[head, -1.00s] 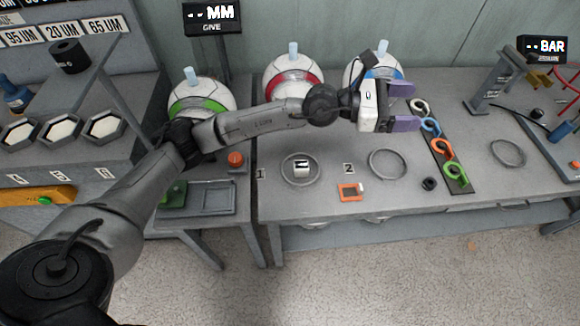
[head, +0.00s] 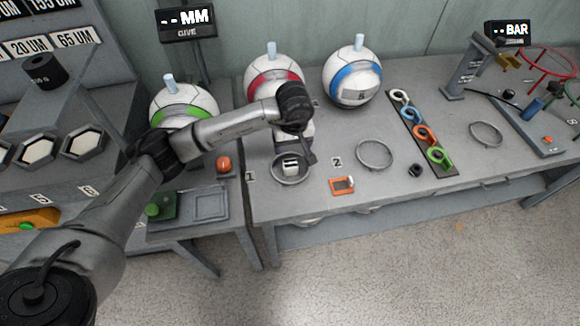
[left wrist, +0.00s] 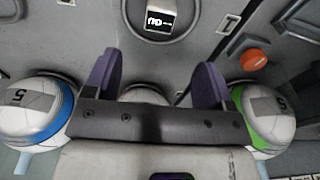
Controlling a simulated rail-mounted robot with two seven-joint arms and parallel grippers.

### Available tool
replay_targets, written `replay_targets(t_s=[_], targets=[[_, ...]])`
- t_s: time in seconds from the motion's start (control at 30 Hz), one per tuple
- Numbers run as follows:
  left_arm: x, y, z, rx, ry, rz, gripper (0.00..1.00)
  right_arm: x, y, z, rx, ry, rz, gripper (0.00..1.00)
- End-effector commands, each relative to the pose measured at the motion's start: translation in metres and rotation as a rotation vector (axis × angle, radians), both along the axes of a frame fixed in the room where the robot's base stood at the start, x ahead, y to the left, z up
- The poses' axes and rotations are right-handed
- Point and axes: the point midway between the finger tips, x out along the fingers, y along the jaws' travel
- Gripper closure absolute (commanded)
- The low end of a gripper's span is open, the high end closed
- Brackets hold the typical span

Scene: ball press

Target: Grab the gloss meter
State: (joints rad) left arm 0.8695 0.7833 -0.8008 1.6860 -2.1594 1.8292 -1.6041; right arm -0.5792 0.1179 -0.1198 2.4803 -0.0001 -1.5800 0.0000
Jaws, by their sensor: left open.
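A small pale block with a dark face (head: 291,167) sits inside the ring marked 1 on the bench. I take it for the gloss meter, though no label names it. In the left wrist view the block (left wrist: 153,17) is at the top edge, with a lit marking on its dark face. My left gripper (head: 297,153) hangs beside and partly over that ring in the head view, its fingers mostly hidden. My right gripper is not in view.
White balls with green (head: 183,104), red (head: 273,80) and blue (head: 352,76) bands stand behind. An orange button (head: 223,164) is left of ring 1.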

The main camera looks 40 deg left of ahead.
Motion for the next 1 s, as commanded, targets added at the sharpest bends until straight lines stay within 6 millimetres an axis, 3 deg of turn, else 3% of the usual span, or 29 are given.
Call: replay_targets(t_s=[0.4, 0.83, 1.0], targets=[[0.005, 0.005, -0.067, -0.003, 0.002, -0.015, 0.23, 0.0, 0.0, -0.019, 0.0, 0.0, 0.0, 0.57], [0.006, 0.008, -0.089, -0.002, 0.002, -0.015, 0.23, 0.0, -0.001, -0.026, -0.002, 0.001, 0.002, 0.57], [0.008, 0.011, -0.108, -0.005, 0.002, -0.014, 0.23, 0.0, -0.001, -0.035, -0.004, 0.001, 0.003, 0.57]])
